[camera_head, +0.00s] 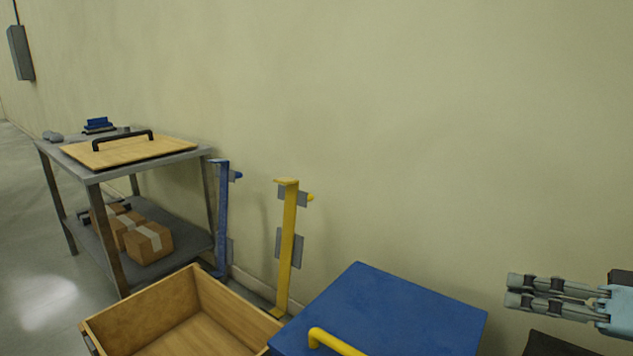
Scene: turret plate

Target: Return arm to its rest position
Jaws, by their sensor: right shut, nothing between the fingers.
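My right gripper (512,291) shows at the lower right, reaching in from the right edge. Its light blue-grey fingers lie close together, shut and empty, and point left. It hangs in front of the wall, to the right of a blue box top (392,305) and apart from it in the picture. My left gripper does not show.
The blue top has a yellow handle (335,343). An open, empty-looking wooden crate (237,304) stands left of it. A yellow post (288,245) and a blue post (223,220) stand by the wall. A grey table (195,153) holds a wooden board (125,152); cardboard boxes (149,243) lie below.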

